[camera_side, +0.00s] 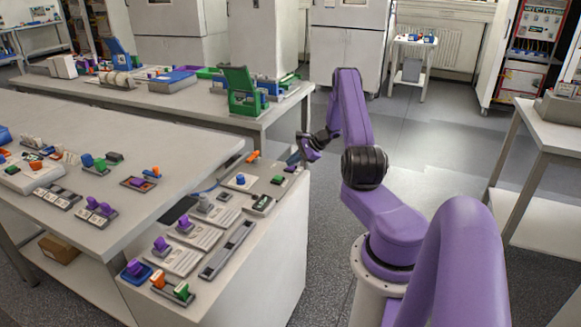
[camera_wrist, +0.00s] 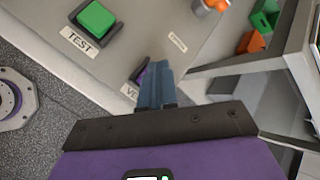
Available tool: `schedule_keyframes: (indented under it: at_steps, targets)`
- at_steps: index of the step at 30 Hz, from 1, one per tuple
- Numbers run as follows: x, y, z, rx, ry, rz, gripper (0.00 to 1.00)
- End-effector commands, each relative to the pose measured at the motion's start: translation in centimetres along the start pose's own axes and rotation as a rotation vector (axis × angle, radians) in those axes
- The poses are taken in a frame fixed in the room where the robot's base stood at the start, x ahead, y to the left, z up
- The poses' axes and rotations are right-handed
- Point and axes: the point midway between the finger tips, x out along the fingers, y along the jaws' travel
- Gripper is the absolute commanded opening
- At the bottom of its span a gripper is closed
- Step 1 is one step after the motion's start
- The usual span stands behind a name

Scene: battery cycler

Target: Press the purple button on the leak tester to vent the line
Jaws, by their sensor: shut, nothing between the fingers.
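The leak tester's light panel (camera_wrist: 130,35) fills the upper part of the wrist view. The purple button (camera_wrist: 140,74) sits in a dark frame near the panel's edge, mostly hidden by my fingers. Its label below starts with "VE"; the rest is covered. A green button (camera_wrist: 97,18) labelled TEST sits up and to the left. My gripper (camera_wrist: 160,66) is shut and empty, its blue-grey fingertips over or just beside the purple button. I cannot tell whether they touch it. In the side view my gripper (camera_side: 294,158) is at the far right end of the bench.
An orange part (camera_wrist: 214,5) is at the top of the wrist view. In the side view, panels with switches and coloured knobs (camera_side: 182,257) line the near bench. A green stand (camera_side: 243,92) is on the bench behind. Open floor (camera_side: 420,140) lies to the right.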

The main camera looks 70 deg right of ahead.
Motion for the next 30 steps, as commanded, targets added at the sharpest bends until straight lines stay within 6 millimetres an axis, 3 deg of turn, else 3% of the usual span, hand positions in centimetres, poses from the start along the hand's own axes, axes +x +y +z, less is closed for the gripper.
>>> schedule_keyframes:
  at_steps: [23,30]
  targets:
    - [-1.4,-0.9,1.0,0.000,0.000,0.001,0.00]
    - [-2.7,-1.9,2.0,-0.001,0.000,-0.001,0.00]
